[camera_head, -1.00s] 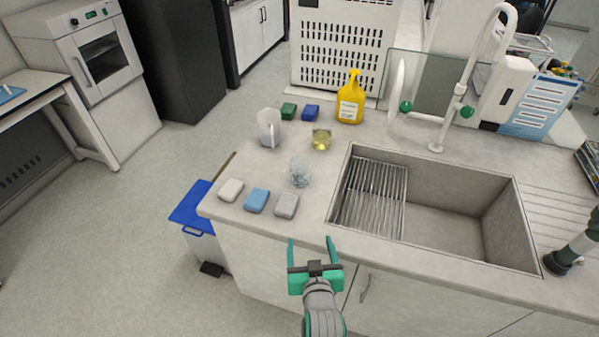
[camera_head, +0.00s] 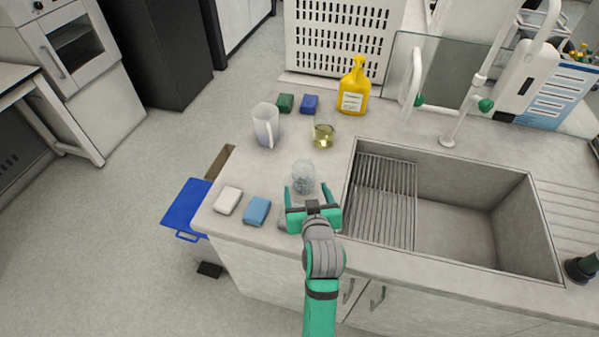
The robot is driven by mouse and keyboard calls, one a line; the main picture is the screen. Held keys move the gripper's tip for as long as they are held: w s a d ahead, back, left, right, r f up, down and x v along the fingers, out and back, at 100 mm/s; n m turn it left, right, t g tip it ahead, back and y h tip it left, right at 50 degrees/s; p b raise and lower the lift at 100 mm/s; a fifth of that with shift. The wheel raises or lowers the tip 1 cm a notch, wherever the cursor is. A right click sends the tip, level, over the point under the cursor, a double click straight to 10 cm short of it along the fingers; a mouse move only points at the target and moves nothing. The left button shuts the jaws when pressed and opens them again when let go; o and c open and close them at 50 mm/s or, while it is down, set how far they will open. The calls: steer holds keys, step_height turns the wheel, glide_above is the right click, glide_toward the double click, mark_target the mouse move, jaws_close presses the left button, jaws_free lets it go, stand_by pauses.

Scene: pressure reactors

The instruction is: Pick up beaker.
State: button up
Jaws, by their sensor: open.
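A clear glass beaker (camera_head: 303,174) with a bluish tint stands upright on the grey counter (camera_head: 225,170), left of the sink. A smaller glass vessel with yellow liquid (camera_head: 323,137) stands behind it. A translucent white jug (camera_head: 264,125) with a handle is behind it to the left. My gripper (camera_head: 312,190) is open and empty, its green fingers pointing away from me. In the picture the fingertips reach the lower part of the clear beaker. I cannot tell whether they touch it or how high they are.
A white sponge (camera_head: 228,200) and a blue sponge (camera_head: 257,211) lie near the counter's front left edge. The sink (camera_head: 470,190) is right.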

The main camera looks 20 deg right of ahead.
mark_target(306, 184)
steer(key=x, duration=0.3)
steer(key=shift+w+d+f, duration=0.1)
steer(key=shift+d+f, duration=0.1)
steer(key=shift+d, duration=0.05)
steer(key=shift+x, duration=2.75)
steer(key=shift+a, duration=0.15)
steer(key=c, duration=1.2)
steer(key=shift+c, duration=0.2)
